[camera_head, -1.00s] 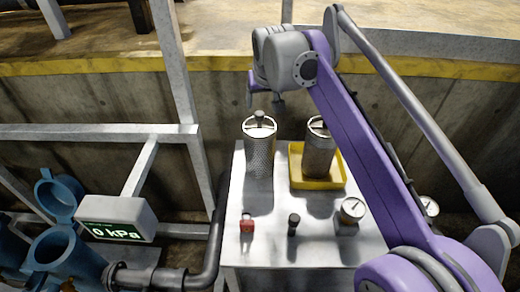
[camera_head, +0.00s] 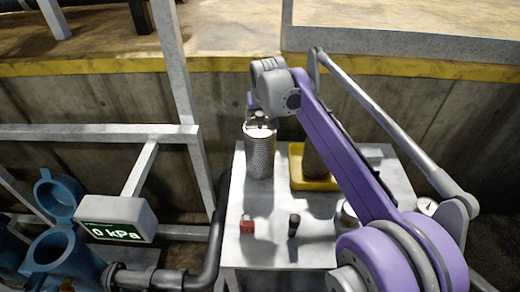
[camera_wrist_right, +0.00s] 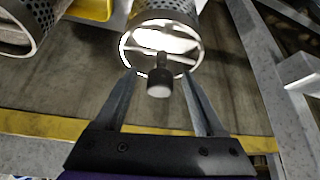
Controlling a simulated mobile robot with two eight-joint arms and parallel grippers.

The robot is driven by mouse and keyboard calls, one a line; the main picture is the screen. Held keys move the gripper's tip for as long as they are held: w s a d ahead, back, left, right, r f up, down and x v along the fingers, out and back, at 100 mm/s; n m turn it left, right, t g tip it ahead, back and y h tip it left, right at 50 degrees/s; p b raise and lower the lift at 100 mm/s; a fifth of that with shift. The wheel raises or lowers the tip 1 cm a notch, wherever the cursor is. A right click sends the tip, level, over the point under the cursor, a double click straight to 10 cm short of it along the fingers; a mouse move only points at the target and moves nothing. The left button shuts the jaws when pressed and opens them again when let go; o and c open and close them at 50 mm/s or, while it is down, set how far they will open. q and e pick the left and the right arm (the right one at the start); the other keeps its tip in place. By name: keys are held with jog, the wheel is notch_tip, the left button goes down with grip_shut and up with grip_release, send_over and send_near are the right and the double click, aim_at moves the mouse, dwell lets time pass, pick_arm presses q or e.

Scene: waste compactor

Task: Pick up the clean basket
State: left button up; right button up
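The clean basket (camera_head: 259,158), a bright perforated metal cylinder with a cross-barred top ring and a knob, stands upright on the left of the metal table. My right gripper (camera_head: 257,116) is just above its top in the head view, and its fingers are partly hidden there. In the right wrist view, my right gripper (camera_wrist_right: 159,78) is open, with one finger on each side of the basket's dark knob (camera_wrist_right: 160,82). I see no clear contact. The clean basket's perforated wall (camera_wrist_right: 165,12) shows beyond. My left gripper is not in view.
A darker basket (camera_head: 315,164) stands in a yellow tray (camera_head: 311,185) to the right, partly behind my arm. The table (camera_head: 270,250) carries a red-based fitting (camera_head: 246,224), a black knob (camera_head: 294,224) and gauges. A blue open vessel (camera_head: 62,255) and a 0 kPa display (camera_head: 116,219) are left.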

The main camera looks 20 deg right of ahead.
grip_shut()
dwell(1.3)
